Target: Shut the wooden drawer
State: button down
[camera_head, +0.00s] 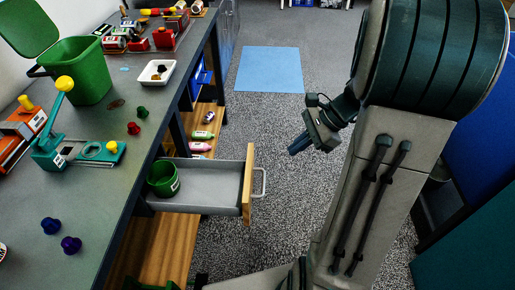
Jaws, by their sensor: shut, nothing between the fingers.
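The wooden drawer (248,183) is pulled out from under the workbench. It has a wooden front, a metal handle (264,182) and a grey tray. A green cup-like container (163,178) stands inside it at the left end. My gripper (290,152) is shut and empty, in the air to the right of the drawer and higher in the picture than its handle. It is apart from the handle.
The workbench (104,203) on the left holds a green bin (86,75), a white tray (157,74) and a teal tool (75,150). Bottles lie on the wooden shelf below. A blue mat (270,70) lies on the floor behind. The carpet right of the drawer is clear.

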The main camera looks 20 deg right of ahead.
jog(key=w+d+f+m+t+y, duration=0.1)
jog(key=w+d+f+m, duration=0.1)
jog(key=d+f+m, duration=0.1)
jog(key=w+a+f+b, duration=0.2)
jog(key=a+f, duration=0.4)
jog(key=a, duration=0.4)
jog(key=shift+w+f+m, duration=0.3)
jog(key=shift+w+f, duration=0.05)
jog(key=shift+w, duration=0.4)
jog(key=shift+a, duration=0.1)
